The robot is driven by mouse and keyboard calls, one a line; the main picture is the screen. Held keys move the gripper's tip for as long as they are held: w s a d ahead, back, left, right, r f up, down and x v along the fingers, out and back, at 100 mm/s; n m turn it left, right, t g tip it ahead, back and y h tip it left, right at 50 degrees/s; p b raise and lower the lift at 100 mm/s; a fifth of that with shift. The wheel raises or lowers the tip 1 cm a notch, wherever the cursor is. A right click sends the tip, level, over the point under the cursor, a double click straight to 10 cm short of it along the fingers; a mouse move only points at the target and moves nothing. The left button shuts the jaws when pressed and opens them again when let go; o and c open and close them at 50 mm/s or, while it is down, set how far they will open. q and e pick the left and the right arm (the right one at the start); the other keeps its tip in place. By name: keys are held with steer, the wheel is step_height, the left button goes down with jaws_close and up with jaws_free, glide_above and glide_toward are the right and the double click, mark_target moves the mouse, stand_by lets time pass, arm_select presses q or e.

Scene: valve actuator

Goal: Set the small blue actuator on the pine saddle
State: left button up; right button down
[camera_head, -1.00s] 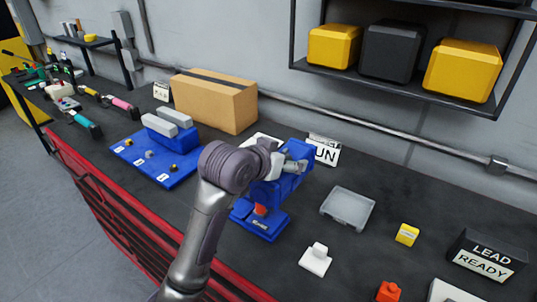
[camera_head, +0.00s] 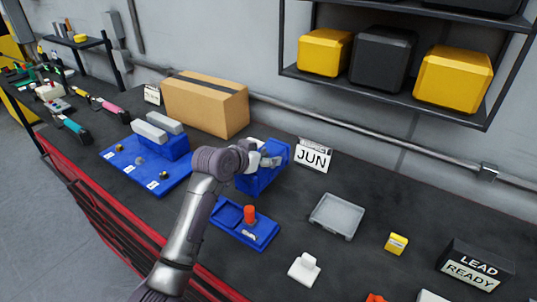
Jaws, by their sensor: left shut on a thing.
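My left gripper (camera_head: 268,158) is over the middle of the bench, shut on a blue body (camera_head: 262,178) that looks like the small blue actuator. The gripper and wrist hide part of it. The blue body is behind a low blue base (camera_head: 238,230) with an upright orange-red post (camera_head: 250,214). The base and the held body look apart. I cannot make out a pine saddle in this view. My right gripper is not in view.
A blue board (camera_head: 135,170) with grey-topped blocks lies to the left, a cardboard box (camera_head: 205,108) behind. A JUN sign (camera_head: 313,156), grey tray (camera_head: 337,215), white piece (camera_head: 304,268), yellow block (camera_head: 396,243) and LEAD READY box (camera_head: 476,266) stand to the right. Dark bench shows between them.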

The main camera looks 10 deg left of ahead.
arm_select(q)
steer(key=shift+w+a, duration=0.25)
step_height(320, 180, down, 3)
steer(key=shift+r+p, duration=0.15)
steer(key=shift+p, duration=0.55)
steer(key=shift+f, duration=0.5)
steer(key=o, duration=1.5)
steer(key=shift+s+f, duration=0.1)
steer(key=shift+f, duration=0.25)
steer(key=shift+o, duration=1.3)
steer(key=shift+s+r, duration=0.1)
steer(key=shift+s, duration=0.05)
